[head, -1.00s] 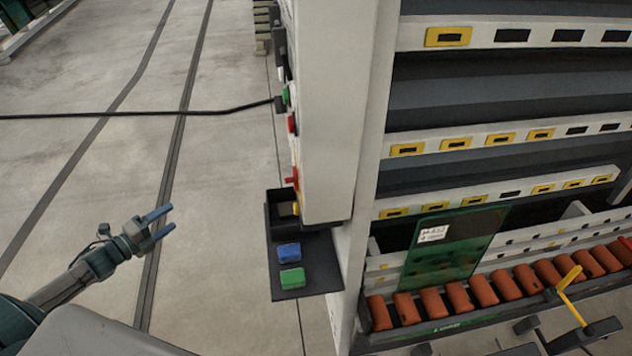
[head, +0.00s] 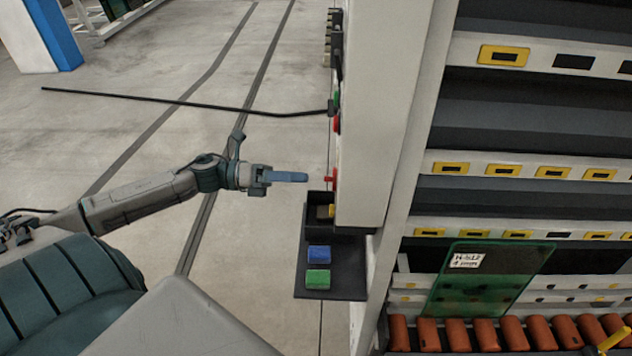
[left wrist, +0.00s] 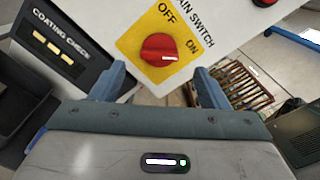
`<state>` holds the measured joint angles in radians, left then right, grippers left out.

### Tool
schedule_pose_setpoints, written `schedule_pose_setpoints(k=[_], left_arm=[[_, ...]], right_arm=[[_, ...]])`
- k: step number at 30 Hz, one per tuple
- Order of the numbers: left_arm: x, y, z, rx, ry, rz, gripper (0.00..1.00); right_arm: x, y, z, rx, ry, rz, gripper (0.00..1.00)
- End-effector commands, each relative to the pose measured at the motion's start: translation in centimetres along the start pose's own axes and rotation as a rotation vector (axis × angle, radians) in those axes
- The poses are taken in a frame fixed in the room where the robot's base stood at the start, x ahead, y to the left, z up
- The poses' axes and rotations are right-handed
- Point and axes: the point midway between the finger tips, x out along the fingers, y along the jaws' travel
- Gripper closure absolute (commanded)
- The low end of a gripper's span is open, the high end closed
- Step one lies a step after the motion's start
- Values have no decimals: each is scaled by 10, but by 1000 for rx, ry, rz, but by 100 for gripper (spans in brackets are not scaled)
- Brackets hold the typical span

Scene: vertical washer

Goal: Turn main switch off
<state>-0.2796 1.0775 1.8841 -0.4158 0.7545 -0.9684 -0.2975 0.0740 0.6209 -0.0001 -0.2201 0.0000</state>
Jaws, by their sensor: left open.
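The main switch (left wrist: 158,50) is a red rotary knob on a yellow plate marked OFF and ON in the left wrist view. In the head view the red knob (head: 331,179) sticks out from the side of the white machine cabinet. My left gripper (head: 304,177) points right at the knob, a small gap away. In the left wrist view its two blue fingers (left wrist: 158,86) are open, one on each side below the knob, with nothing between them. I cannot make out contact. My right gripper is not in view.
A COATING CHECK box (left wrist: 62,45) sits beside the switch plate. A dark shelf (head: 345,280) with a blue block (head: 319,254) and a green block (head: 318,280) lies below the knob. A black rod or cable (head: 180,103) reaches the panel above.

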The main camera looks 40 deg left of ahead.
Motion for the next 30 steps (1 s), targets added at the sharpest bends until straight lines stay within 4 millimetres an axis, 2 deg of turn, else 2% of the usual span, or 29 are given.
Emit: schedule_pose_setpoints(k=[6, 12, 26, 30], left_arm=[[25, -2, 3, 1, -6, -2, 31], [40, -1, 2, 0, -4, -2, 31], [47, 0, 1, -2, -1, 2, 31], [47, 0, 1, -2, -1, 2, 56]], right_arm=[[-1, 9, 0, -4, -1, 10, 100], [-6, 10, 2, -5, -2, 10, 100], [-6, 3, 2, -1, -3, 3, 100], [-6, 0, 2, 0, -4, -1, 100]])
